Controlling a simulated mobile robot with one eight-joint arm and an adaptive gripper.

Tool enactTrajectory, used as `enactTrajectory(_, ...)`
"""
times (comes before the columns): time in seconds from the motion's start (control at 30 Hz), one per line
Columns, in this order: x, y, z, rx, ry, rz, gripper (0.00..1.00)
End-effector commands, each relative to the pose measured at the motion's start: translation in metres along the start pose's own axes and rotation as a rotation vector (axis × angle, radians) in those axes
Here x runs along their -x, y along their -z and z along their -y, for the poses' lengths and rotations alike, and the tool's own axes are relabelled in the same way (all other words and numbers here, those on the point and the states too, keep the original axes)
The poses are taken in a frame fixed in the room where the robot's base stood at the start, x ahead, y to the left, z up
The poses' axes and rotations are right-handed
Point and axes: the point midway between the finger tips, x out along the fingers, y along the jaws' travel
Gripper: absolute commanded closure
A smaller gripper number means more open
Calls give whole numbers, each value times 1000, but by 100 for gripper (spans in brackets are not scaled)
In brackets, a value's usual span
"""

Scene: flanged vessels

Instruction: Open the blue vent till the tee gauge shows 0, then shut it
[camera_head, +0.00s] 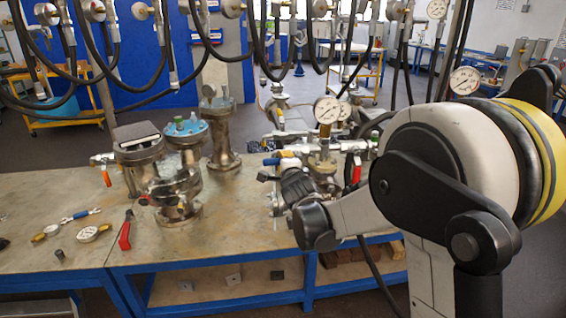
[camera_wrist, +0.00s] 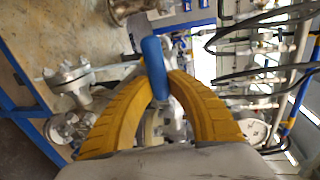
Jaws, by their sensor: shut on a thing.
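The blue vent handle (camera_wrist: 154,68) stands between the yellow fingers of my gripper (camera_wrist: 163,88) in the wrist view, and the fingers close on it. In the head view the blue handle (camera_head: 271,161) shows at the left of the pipe assembly, with my arm coming in from the right. The fingers are mostly hidden there. A round gauge (camera_head: 327,110) stands above the assembly with another gauge close behind it. I cannot tell which is the tee gauge, and the needles are too small to read. A gauge face (camera_wrist: 252,130) shows at the right in the wrist view.
Flanged vessels (camera_head: 222,140) stand on the bench (camera_head: 60,195) left of the assembly. A red-handled tool (camera_head: 126,232) and loose gauges (camera_head: 88,234) lie at the front left. Black hoses (camera_head: 262,45) hang over the back. A red lever (camera_head: 356,170) is close to my arm.

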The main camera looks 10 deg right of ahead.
Motion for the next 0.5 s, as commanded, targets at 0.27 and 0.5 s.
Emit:
enactTrajectory(0.27,0,0,1,-10,1,3,100)
enactTrajectory(0.5,0,0,1,-10,1,3,68)
